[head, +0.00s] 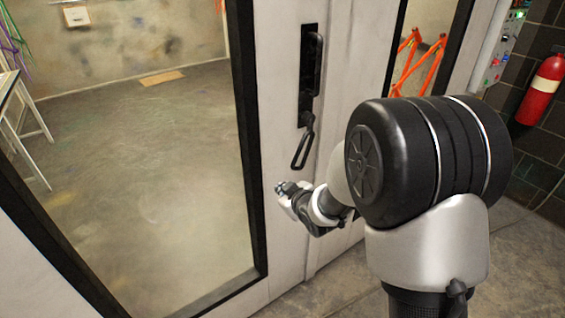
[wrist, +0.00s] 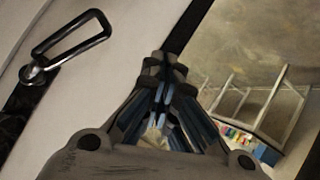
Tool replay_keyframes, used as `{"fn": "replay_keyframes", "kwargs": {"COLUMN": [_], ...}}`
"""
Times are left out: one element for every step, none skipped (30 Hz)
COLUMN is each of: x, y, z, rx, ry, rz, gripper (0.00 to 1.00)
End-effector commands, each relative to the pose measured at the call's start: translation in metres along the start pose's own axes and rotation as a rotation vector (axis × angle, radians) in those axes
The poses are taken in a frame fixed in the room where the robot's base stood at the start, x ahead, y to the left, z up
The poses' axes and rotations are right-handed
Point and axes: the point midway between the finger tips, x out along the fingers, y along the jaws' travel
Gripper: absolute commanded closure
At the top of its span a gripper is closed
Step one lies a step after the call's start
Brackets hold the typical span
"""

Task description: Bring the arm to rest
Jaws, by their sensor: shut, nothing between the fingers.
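My gripper (head: 282,188) is at the end of my arm, in front of the white booth door (head: 282,235) and a little below and left of the door's handle. In the wrist view my gripper (wrist: 165,65) is shut, with its fingertips together and nothing between them. The black looped handle (head: 302,146) hangs from a dark plate on the door. It also shows in the wrist view (wrist: 72,35), at upper left, apart from the fingers. My arm hides part of the door at right.
Through the door's glass I see a booth floor (head: 160,180) and a white stand (head: 30,125) at left. An orange frame (head: 418,62) shows behind the right pane. A red fire extinguisher (head: 541,90) and a control panel (head: 498,50) are on the right wall.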

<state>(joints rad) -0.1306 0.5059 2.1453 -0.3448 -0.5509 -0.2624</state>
Motion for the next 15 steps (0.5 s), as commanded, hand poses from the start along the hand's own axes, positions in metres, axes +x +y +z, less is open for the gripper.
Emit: {"fn": "replay_keyframes", "kwargs": {"x": [0.000,-0.001,-0.003,-0.006,-0.011,-0.019,-0.027,-0.037,-0.053,-0.067,-0.082,-0.103,-0.119,-0.134,-0.156], "y": [0.000,0.001,0.002,0.004,0.007,0.013,0.018,0.023,0.030,0.035,0.039,0.044,0.047,0.049,0.050], "z": [0.000,0.000,-0.001,-0.002,-0.003,-0.005,-0.006,-0.007,-0.008,-0.008,-0.007,-0.006,-0.004,-0.002,0.002], "rx": [0.000,0.001,0.003,0.007,0.013,0.024,0.036,0.048,0.070,0.090,0.112,0.144,0.168,0.195,0.229], "ry": [0.000,-0.001,-0.004,-0.009,-0.018,-0.034,-0.049,-0.068,-0.097,-0.122,-0.149,-0.186,-0.213,-0.239,-0.275], "rz": [0.000,0.001,0.004,0.007,0.012,0.021,0.029,0.038,0.051,0.061,0.071,0.084,0.093,0.101,0.110], "gripper": [1.00,1.00,1.00,1.00,1.00,1.00,1.00,1.00,1.00,1.00,1.00,1.00,1.00,1.00,1.00]}}
